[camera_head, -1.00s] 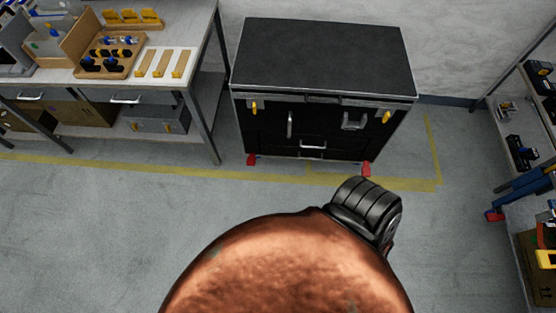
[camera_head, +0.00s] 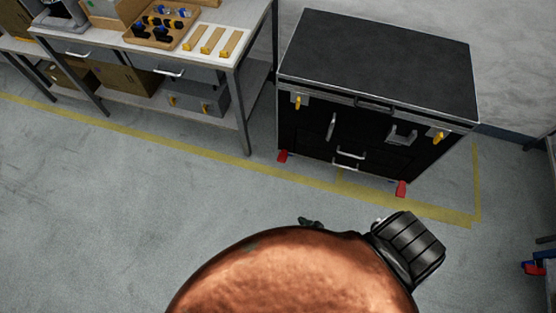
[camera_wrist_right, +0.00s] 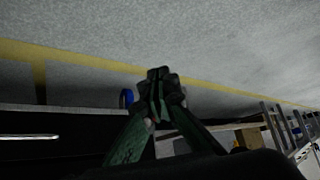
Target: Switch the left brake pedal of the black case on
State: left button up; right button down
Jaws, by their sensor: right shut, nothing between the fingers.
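The black case (camera_head: 375,65) stands against the wall at the right of the head view. Its left brake pedal (camera_head: 282,156) is a small red tab at the lower left front corner. The right brake pedal (camera_head: 401,188) is a matching red tab at the lower right corner. I cannot tell from this distance how the pedals are set. My right gripper (camera_wrist_right: 158,88) is shut and empty in the wrist view, above the floor. In the head view it is mostly hidden, and it is apart from the case. My left gripper is not in view.
A workbench (camera_head: 190,55) with trays stands left of the case. Its near leg (camera_head: 242,115) is close to the case's left side. A yellow floor line (camera_head: 200,149) runs in front of both. The floor before the case is clear. A blue round part (camera_wrist_right: 126,98) shows beside the gripper.

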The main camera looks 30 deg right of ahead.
pick_arm(q)
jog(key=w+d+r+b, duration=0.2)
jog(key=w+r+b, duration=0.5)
jog(key=b, duration=0.4)
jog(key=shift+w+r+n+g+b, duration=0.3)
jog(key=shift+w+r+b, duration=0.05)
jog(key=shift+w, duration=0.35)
pick_arm(e)
jog(key=w+d+r+m+h, duration=0.1)
jog(key=w+r+m+h, duration=0.1)
jog(key=w, duration=0.8)
jog(key=w+d+r+m+h, duration=0.2)
jog(key=w+m+h, duration=0.2)
jog(key=w, duration=0.7)
jog(key=w+d+r+m+h, duration=0.1)
jog(key=w+r+m+h, duration=0.1)
jog(key=w, duration=0.8)
jog(key=shift+w+d+r+m+h, duration=0.3)
jog(key=shift+w+r+m+h, duration=0.1)
jog(key=shift+m, duration=0.4)
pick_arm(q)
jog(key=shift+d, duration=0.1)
pick_arm(e)
jog(key=shift+f, duration=0.1)
